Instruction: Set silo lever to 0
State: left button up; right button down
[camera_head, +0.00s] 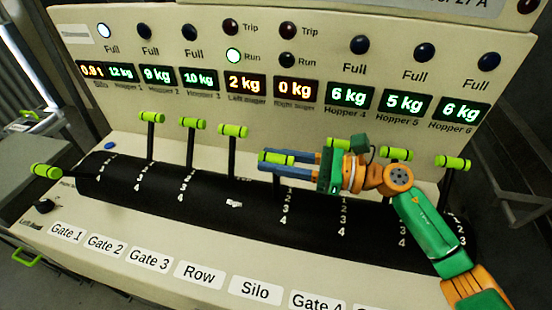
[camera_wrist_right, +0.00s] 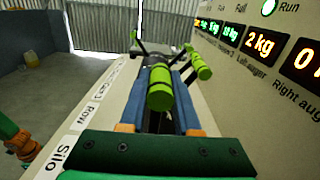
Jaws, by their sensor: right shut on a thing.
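The silo lever has a lime-green handle (camera_head: 277,158). It belongs to the slot above the Silo label (camera_head: 255,291). My right gripper (camera_head: 283,157) comes in from the right and is shut on this handle. The wrist view shows the handle (camera_wrist_right: 160,96) between the two blue fingers. The handle sits lower and nearer the front than the neighbouring handles at the back. The fingers and wrist hide part of the lever's stem, and the top of its number scale is hard to read. My left gripper is not in view.
The Row lever (camera_head: 234,130) stands close left of my right gripper. The Gate 2 lever (camera_head: 151,117) and Gate 3 lever (camera_head: 192,123) stand further left. The Gate 1 lever (camera_head: 46,171) leans to the front. More levers stand behind and right of my arm. Lit displays line the panel behind.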

dwell(0.4)
jog(key=w+m+b, duration=0.1)
jog(key=w+d+m+b, duration=0.1)
jog(key=w, duration=0.1)
jog(key=w+b, duration=0.1)
jog(key=b, duration=0.1)
jog(key=shift+w+d+f+m, duration=0.2)
jog(key=shift+w+f+m, duration=0.1)
jog(key=shift+m, duration=0.1)
jog(key=c, duration=0.6)
grip_release()
jog(key=shift+s+a, duration=0.1)
jog(key=b+v, duration=0.3)
jog(key=v, duration=0.4)
jog(key=shift+r+b, duration=0.1)
jog(key=shift+b, duration=0.2)
